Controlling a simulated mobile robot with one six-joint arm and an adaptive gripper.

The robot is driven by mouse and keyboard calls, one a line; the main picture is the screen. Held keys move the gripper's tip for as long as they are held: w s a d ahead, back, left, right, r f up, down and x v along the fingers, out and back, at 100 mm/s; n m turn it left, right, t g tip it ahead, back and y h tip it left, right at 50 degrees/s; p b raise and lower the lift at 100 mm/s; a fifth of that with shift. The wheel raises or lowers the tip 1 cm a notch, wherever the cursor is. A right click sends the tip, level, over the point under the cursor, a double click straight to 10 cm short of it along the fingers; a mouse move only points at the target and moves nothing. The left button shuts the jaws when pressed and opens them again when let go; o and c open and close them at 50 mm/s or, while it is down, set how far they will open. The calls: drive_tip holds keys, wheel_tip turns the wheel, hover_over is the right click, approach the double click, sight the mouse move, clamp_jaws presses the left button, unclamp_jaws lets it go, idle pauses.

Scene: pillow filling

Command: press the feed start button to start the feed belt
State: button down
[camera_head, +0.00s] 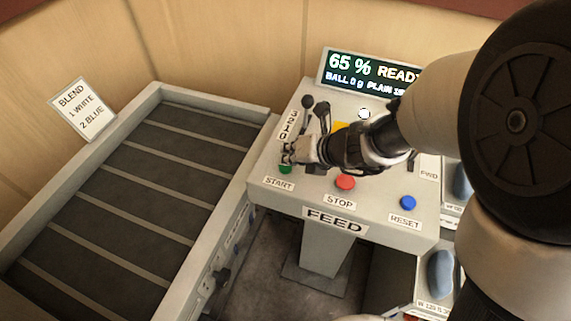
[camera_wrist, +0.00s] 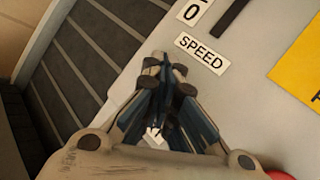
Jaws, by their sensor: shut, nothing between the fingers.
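The green start button (camera_head: 286,169) sits at the left of the grey feed panel (camera_head: 262,172), above the START label (camera_head: 279,184). My gripper (camera_head: 287,154) is shut and empty, with its fingertips at or just above the green button in the head view; I cannot tell if they touch it. In the wrist view the closed fingers (camera_wrist: 165,75) point toward the panel below the SPEED label (camera_wrist: 201,54), and the green button is hidden. The feed belt (camera_head: 130,190), dark with pale slats, lies left of the panel.
A red stop button (camera_head: 345,182) and a blue reset button (camera_head: 408,202) lie to the right. Black levers (camera_head: 322,112) stand behind my gripper. A display (camera_head: 370,75) reads 65 % and READY, partly covered by my arm. A BLEND sign (camera_head: 82,108) is by the belt.

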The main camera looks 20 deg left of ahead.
drive_tip(key=shift+f, duration=0.25)
idle(0.4)
drive_tip(key=shift+r+p, duration=0.75)
drive_tip(key=shift+r, duration=0.2)
wheel_tip(320, 180, up, 5)
drive_tip(key=p, duration=0.5)
idle(0.4)
